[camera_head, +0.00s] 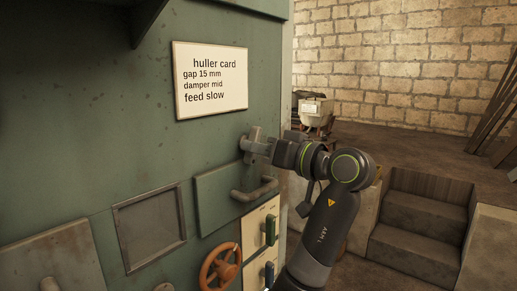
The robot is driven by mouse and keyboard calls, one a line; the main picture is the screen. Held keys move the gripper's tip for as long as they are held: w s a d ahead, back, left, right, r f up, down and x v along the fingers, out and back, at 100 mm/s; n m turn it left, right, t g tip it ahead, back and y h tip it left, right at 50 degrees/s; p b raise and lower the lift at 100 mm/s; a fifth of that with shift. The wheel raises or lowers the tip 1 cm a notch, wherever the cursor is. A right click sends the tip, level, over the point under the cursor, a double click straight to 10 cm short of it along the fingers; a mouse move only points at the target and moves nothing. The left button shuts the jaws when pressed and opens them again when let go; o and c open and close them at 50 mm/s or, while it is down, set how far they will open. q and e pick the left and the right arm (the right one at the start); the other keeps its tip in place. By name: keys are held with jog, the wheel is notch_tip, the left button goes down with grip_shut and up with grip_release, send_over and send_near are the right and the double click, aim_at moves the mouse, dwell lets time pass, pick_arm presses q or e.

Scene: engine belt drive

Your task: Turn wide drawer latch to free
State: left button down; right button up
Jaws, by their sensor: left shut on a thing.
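The wide drawer (218,198) is a green front in the green machine's face, with a curved grey bar handle (254,190). It looks closed. The grey drawer latch (252,138) sits on the machine face just above the drawer's right end. My left gripper (261,147) reaches it from the right and is shut on it. The fingers hide part of the latch, so its exact angle is hard to tell. My right gripper is not in view.
A white huller card (211,80) is fixed above the drawer. Stone steps (420,225) lie at right.

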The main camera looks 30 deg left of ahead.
pick_arm(q)
jog(key=shift+m, duration=0.3)
jog(key=shift+s+r+m+p, duration=0.1)
jog(key=shift+r+m+p, duration=0.05)
jog(key=shift+m+p, duration=2.7)
jog(key=shift+r+m+p, duration=0.1)
jog(key=shift+m+p, duration=1.85)
jog(key=shift+m, duration=1.7)
jog(key=c, duration=1.4)
grip_release()
jog(key=shift+f, duration=0.1)
